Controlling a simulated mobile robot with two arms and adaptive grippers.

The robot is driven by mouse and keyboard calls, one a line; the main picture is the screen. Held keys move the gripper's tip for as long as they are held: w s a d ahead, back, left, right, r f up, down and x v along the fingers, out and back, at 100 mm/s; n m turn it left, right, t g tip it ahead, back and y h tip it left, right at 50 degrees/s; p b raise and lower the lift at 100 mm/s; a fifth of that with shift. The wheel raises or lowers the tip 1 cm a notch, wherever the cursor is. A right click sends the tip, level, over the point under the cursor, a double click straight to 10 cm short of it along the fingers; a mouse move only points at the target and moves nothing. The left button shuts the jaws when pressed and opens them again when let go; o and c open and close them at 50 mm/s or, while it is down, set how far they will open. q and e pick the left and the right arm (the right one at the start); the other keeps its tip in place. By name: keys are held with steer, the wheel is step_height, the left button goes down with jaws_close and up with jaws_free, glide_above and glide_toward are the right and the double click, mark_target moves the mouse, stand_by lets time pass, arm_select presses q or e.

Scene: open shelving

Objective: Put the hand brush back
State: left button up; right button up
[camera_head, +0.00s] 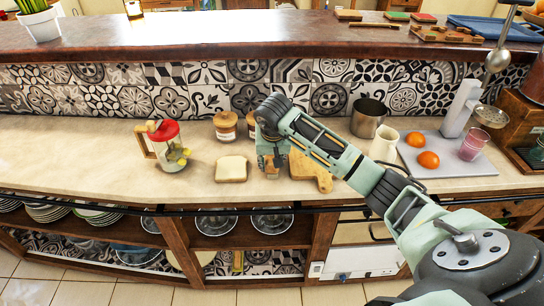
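My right gripper (270,168) hangs over the counter, fingers down, between a slice of bread (231,169) and a wooden board (312,173). Something small and brown shows at its fingertips; I cannot tell whether it is held or lies behind them. The fingers are too small to tell open from shut. I cannot pick out a hand brush with certainty. A small yellow item (238,261) stands low under the shelving, too small to name. My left gripper is not in view.
A red-lidded clear jug (166,146), jars (225,126), a metal pot (368,117) and a grey board (455,160) with oranges stand on the counter (85,155). Metal bowls (215,224) fill the shelf below. The counter's left part is clear.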

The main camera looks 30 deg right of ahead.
steer(key=shift+o, duration=1.3)
steer(key=shift+r, duration=0.3)
steer(key=b+v, duration=0.1)
steer(key=v, duration=1.1)
steer(key=shift+f, duration=0.1)
